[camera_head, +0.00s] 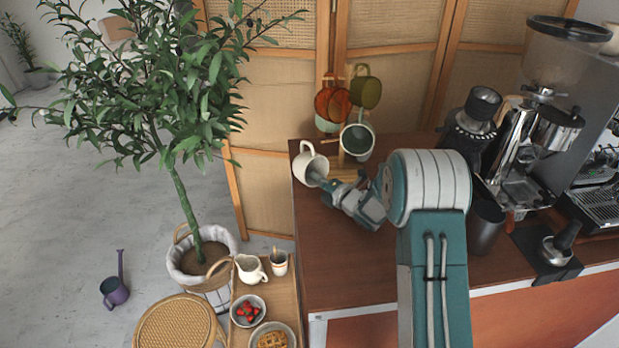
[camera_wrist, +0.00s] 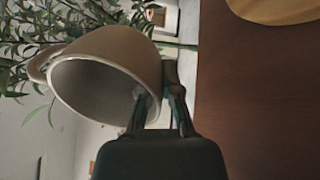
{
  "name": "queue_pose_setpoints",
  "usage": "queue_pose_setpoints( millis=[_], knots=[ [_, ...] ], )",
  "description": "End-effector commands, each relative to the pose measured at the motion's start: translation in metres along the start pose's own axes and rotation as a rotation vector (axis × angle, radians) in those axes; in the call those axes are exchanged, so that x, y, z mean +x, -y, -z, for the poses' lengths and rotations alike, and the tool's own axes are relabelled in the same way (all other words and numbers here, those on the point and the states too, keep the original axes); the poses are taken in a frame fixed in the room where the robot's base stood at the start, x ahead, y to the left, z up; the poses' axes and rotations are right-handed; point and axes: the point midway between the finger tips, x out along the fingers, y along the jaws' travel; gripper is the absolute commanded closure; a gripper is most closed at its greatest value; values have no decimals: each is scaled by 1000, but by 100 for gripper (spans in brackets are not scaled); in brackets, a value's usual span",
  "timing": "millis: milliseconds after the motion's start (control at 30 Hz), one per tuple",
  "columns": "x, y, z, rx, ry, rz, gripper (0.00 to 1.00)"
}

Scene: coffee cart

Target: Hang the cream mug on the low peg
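The cream mug (camera_head: 310,164) is at the left edge of the wooden counter in the head view, tilted, with its handle at the upper left. In the wrist view the mug (camera_wrist: 118,48) lies on its side, mouth facing me, handle at the left. My gripper (camera_wrist: 158,94) grips its wall, one finger inside the mouth and one outside; it also shows in the head view (camera_head: 328,184). The mug tree (camera_head: 331,82) stands just beyond, holding orange, olive and green-and-white mugs. A short low peg (camera_head: 329,141) seems to stick out leftward; mugs partly hide it.
The wooden counter (camera_head: 345,262) is clear at the front left. A grinder (camera_head: 473,128) and espresso machine (camera_head: 525,165) stand at the right, with a dark cup (camera_head: 486,226) nearer. A cane screen (camera_head: 275,110) rises behind. A potted tree (camera_head: 180,200) stands at the left.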

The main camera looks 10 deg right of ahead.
Motion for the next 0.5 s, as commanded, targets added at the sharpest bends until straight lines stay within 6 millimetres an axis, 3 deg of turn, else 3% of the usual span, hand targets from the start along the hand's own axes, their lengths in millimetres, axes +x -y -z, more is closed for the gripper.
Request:
queue_pose_setpoints(
  millis=[500],
  knots=[
    [1,11,-28,-2,-1,-1,100]
  ],
)
